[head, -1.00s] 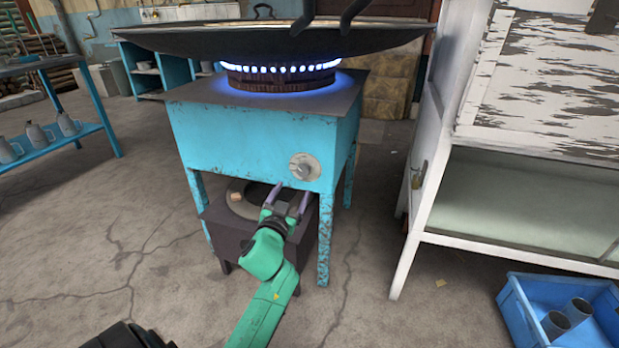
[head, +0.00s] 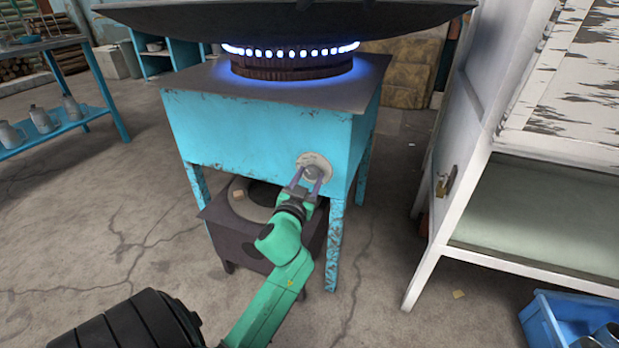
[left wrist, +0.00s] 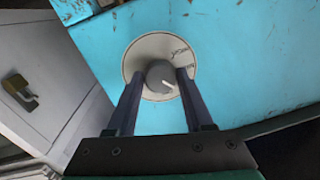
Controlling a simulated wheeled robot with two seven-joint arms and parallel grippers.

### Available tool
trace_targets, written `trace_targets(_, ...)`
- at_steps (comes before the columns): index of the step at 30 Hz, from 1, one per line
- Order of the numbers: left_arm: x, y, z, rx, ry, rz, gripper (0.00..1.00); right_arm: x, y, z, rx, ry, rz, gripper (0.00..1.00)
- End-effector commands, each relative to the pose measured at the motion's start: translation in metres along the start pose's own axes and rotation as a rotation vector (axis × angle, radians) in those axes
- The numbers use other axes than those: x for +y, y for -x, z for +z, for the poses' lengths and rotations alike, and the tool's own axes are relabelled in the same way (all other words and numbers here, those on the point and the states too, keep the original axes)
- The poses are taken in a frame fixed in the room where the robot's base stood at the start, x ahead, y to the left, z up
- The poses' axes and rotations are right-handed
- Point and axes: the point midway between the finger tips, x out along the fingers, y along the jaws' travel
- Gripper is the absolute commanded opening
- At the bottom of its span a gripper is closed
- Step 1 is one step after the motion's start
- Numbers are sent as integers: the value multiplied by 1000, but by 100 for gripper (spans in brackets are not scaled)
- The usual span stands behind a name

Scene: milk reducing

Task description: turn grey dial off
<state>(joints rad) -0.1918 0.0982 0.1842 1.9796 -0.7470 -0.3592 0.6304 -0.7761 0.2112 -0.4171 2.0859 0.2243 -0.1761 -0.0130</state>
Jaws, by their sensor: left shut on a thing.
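The grey dial (head: 314,169) sits on a round pale plate on the front of the blue stove (head: 262,135). In the left wrist view the dial (left wrist: 160,77) shows a white pointer mark, aimed down to the right. My left gripper (head: 310,174) has its two fingers on either side of the dial and is shut on it. The fingers also show in the left wrist view (left wrist: 160,82), one left and one right of the dial. The burner (head: 291,62) on top burns with a blue flame. My right gripper is not in view.
A large dark wok (head: 200,18) stands over the flame. A low dark stand (head: 229,234) is under the stove. A white cabinet (head: 470,200) stands to the right, with a blue crate (head: 548,325) in front. A blue shelf with jugs is at the left.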

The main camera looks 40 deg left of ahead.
Motion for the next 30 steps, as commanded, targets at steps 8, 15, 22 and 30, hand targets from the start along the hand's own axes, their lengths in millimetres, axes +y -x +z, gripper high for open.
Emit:
trace_targets(8,0,0,0,1,-31,-1,0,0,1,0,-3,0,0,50)
trace_targets(15,0,0,0,9,-151,-2,0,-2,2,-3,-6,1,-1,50)
trace_targets(22,-1,0,1,22,-331,-6,0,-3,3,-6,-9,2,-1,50)
trace_targets(30,-1,0,1,37,-538,-8,0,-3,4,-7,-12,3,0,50)
